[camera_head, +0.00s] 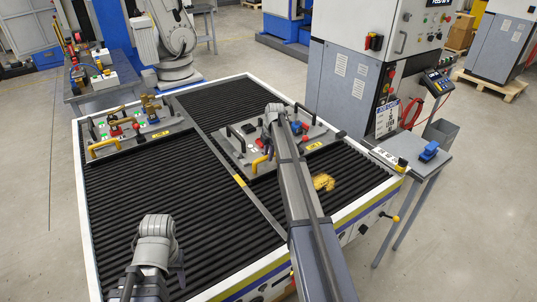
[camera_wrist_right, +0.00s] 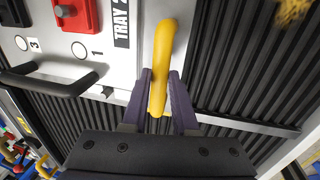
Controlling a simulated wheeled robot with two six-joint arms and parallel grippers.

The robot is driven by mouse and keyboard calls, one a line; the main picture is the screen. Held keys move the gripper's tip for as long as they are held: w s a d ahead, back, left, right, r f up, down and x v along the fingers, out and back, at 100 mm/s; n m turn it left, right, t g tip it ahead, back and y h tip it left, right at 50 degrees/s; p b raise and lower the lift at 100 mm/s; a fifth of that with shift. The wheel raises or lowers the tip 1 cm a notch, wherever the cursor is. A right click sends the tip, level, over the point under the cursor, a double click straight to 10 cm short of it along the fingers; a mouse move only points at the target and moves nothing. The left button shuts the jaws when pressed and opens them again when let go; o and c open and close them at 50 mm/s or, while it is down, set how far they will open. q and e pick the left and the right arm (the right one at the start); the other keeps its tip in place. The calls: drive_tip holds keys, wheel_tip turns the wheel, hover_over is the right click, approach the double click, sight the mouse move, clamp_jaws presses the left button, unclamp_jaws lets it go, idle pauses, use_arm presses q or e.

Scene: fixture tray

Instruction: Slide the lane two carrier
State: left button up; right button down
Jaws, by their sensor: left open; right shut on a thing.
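The lane two carrier (camera_head: 240,151), a grey plate marked TRAY 2, lies on the right-hand ribbed lane in the head view. It bears red and other small parts and black side handles. Its yellow front handle (camera_wrist_right: 157,93) stands between the purple fingers of my right gripper (camera_wrist_right: 158,98), which is shut on it. In the head view the yellow handle (camera_head: 260,164) shows beside my right arm, which hides part of the carrier. My left gripper (camera_head: 154,265) is open and empty above the near left of the table, away from both carriers.
Another carrier (camera_head: 165,129) sits far left on the left lane. A grey divider (camera_head: 262,208) with a yellow mark runs between the lanes. A yellow object (camera_head: 323,183) lies on the right lane, just in front of the carrier. A side shelf (camera_head: 425,165) holds a blue item.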

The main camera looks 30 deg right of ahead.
drive_tip(key=shift+w, duration=0.1)
drive_tip(key=w, duration=0.5)
drive_tip(key=shift+a, duration=0.25)
drive_tip(key=shift+w+a, duration=0.1)
drive_tip(key=shift+w, duration=0.05)
drive_tip(key=shift+s, duration=0.25)
drive_tip(key=c, duration=0.9)
unclamp_jaws()
drive_tip(key=shift+s, duration=0.2)
drive_tip(key=shift+o, duration=1.1)
drive_tip(key=shift+w, duration=0.1)
drive_tip(key=shift+r, duration=0.1)
